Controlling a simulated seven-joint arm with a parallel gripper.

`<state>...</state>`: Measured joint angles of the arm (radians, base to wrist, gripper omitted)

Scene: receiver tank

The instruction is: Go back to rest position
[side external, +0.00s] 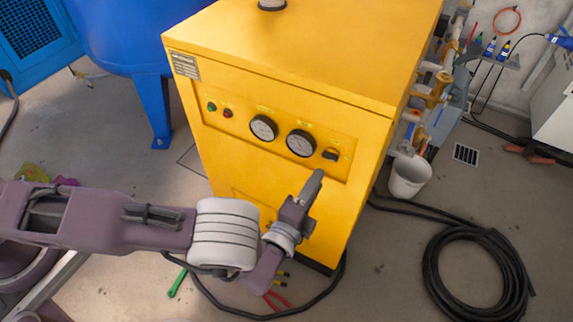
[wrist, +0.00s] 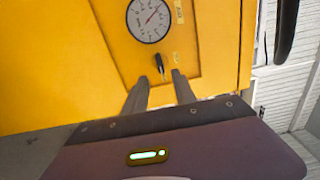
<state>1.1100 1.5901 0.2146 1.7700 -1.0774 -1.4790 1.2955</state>
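My gripper (side external: 316,176) is raised in front of the yellow cabinet (side external: 300,50), its fingers pointing up toward the control panel. In the wrist view my gripper (wrist: 160,77) shows two grey fingers standing apart with nothing held between them. The black rotary knob (side external: 330,154) sits at the right end of the panel, just above the fingertips in the side view. In the wrist view the knob (wrist: 160,66) appears between and slightly beyond the fingertips. I cannot tell whether they touch it.
Two round gauges (side external: 263,127) (side external: 300,142) and green and red buttons (side external: 219,111) are on the panel. A blue tank (side external: 130,35) stands left. A white bucket (side external: 408,176) and coiled black hose (side external: 478,270) lie right. Tools, including a green one (side external: 177,283), lie on the floor.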

